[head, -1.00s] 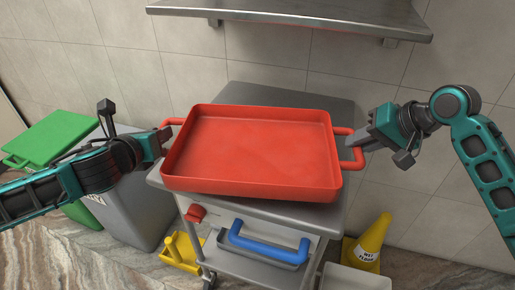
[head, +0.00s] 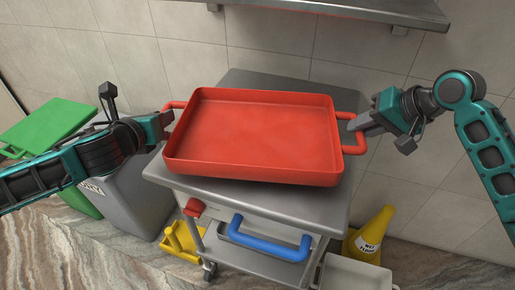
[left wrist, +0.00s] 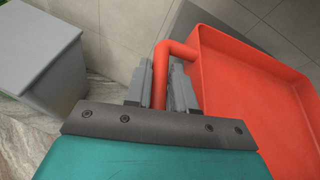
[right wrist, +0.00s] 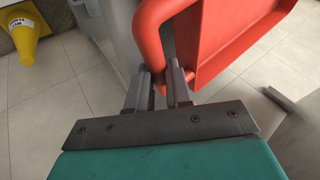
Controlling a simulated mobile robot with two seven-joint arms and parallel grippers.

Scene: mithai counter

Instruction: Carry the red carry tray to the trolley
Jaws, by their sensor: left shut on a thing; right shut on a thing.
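The red carry tray (head: 255,135) is empty and shows over the grey metal top of the trolley (head: 330,200) in the head view. I cannot tell whether the tray touches the top or hangs just above it. My left gripper (head: 167,118) is shut on the tray's left handle, and the left wrist view shows the red bar (left wrist: 160,75) between the fingers (left wrist: 160,90). My right gripper (head: 354,128) is shut on the right handle, which also shows between the fingers (right wrist: 160,90) in the right wrist view. The trolley's blue handle (head: 268,242) is in front, below the tray.
A metal shelf (head: 340,10) is on the wall above. A grey bin (head: 140,200) and a green-lidded bin (head: 45,125) stand at left. A yellow wet-floor cone (head: 370,235) and a pale crate (head: 355,272) are at right. A yellow object (head: 182,240) lies low beside the trolley.

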